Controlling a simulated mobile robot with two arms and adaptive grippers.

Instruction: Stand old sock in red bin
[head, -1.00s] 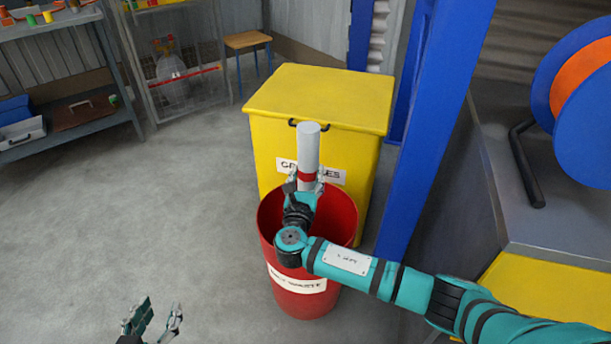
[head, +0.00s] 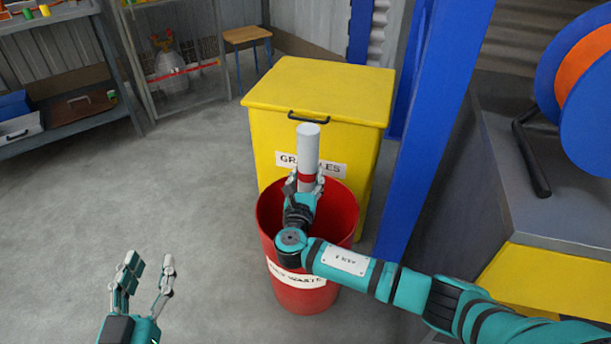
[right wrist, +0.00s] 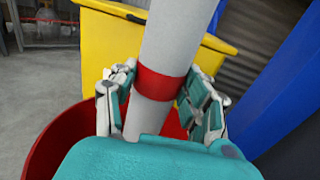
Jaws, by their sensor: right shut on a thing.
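The old sock (head: 308,150) looks like a long white-grey tube with a red band. It stands roughly upright, its top above the rim of the red bin (head: 337,220). My right gripper (head: 306,184) is shut on it near the red band, over the bin's mouth. In the right wrist view both fingers press the sides of the sock (right wrist: 177,40) at the band, and the red bin (right wrist: 60,140) lies beneath. The sock's lower end is hidden by my gripper. My left gripper (head: 146,272) is open and empty, left of the bin above the floor.
A yellow lidded bin (head: 320,100) stands right behind the red bin. A blue post (head: 425,130) rises close on the right. A grey bench (head: 530,225) with a blue and orange reel (head: 580,90) is further right. The floor at left is clear.

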